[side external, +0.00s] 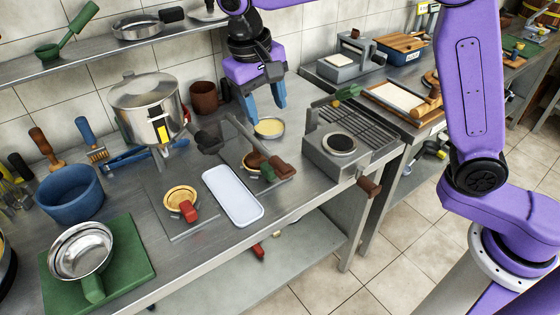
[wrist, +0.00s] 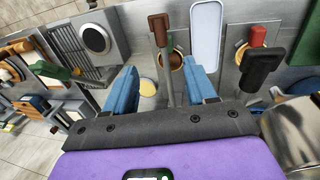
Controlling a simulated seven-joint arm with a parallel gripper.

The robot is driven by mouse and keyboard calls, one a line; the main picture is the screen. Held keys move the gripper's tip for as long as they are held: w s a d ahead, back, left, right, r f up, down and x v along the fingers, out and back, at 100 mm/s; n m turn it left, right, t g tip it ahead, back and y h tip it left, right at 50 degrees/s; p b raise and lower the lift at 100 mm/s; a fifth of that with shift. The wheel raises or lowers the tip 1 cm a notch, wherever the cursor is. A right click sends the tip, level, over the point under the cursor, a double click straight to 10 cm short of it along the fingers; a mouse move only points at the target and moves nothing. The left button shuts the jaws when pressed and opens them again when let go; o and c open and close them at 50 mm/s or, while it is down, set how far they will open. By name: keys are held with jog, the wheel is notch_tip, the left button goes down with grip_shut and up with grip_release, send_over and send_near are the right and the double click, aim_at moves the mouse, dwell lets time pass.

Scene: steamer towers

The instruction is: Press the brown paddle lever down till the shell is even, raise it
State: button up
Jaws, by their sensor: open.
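The brown paddle lever (side external: 283,169) is a grey bar with a brown grip at its front end, slanting down toward the table front. In the wrist view its brown grip (wrist: 158,27) is at top centre, with the bar running down between my fingers in the picture. A round brown piece (side external: 255,161) sits under the bar; the shell there is mostly hidden, so I cannot tell whether it is even. My gripper (side external: 266,108) is open, pointing down behind the lever, above a shallow dish of yellow filling (side external: 269,127). It also shows in the wrist view (wrist: 160,72), holding nothing.
A white tray (side external: 233,195) and a red-handled round press (side external: 181,199) lie left of the lever. A black-handled part (side external: 208,139) and a steel pot (side external: 146,105) stand farther left. A grey burner box (side external: 335,148) with a brown side handle is close on the right.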

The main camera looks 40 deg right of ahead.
aim_at(280, 164)
jog(key=d+f, duration=0.1)
jog(key=f, duration=0.4)
jog(key=d+f, duration=0.1)
jog(key=f, duration=0.5)
jog(key=d+f, duration=0.1)
jog(key=f, duration=0.5)
jog(key=shift+d, duration=0.2)
grip_shut()
jog(key=shift+w+r, duration=0.1)
jog(key=shift+r, duration=0.55)
grip_release()
